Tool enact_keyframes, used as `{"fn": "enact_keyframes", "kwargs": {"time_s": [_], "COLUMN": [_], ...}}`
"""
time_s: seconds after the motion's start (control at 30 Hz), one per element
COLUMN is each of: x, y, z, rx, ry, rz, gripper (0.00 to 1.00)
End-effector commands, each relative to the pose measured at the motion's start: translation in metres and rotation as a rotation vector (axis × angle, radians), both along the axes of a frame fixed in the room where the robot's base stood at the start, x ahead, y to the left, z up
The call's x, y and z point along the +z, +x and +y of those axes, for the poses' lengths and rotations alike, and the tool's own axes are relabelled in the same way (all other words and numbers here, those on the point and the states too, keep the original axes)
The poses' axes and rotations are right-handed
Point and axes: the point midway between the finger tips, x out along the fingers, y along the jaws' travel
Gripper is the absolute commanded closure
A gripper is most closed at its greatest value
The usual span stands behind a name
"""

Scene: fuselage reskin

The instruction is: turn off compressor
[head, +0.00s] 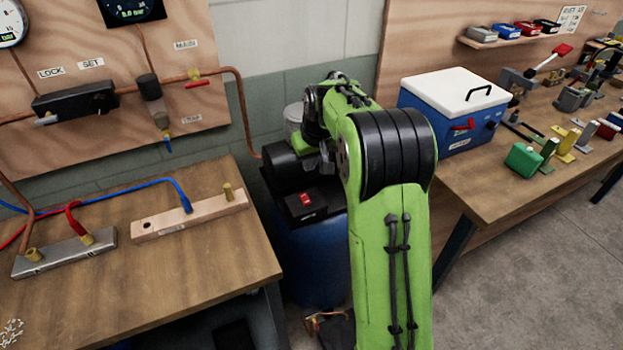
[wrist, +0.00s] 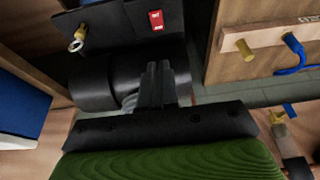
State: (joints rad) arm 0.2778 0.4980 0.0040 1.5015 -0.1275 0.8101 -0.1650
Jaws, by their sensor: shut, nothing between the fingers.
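The compressor is a blue tank (head: 310,262) with a black motor cylinder (head: 287,165) on top, standing between the two benches. A black switch box (head: 318,205) with a red rocker switch (head: 305,199) sits at its front. In the wrist view the red switch (wrist: 156,19) shows near the top, with the motor (wrist: 95,82) below it. My gripper (wrist: 157,68) is shut and empty, its dark fingers together in front of the motor and apart from the switch in the picture. In the head view my green arm reaches over the compressor, and the fingertips are hard to make out.
The left bench (head: 210,250) holds metal and wooden manifolds with hoses. The pipe board (head: 110,120) stands behind it. The right bench (head: 480,200) carries a blue cooler (head: 450,115) with a white lid close to my arm. Open floor lies at the lower right.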

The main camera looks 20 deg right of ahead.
Motion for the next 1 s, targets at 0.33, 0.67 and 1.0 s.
{"fn": "enact_keyframes", "kwargs": {"time_s": [0.33,0.67,1.0], "x": [-0.010,-0.076,-0.130], "y": [0.002,0.025,0.037], "z": [0.001,0.001,0.000], "rx": [-0.001,-0.001,-0.001], "ry": [0.001,0.001,0.000], "rz": [0.003,0.004,0.002], "gripper": [1.00,1.00,1.00]}}
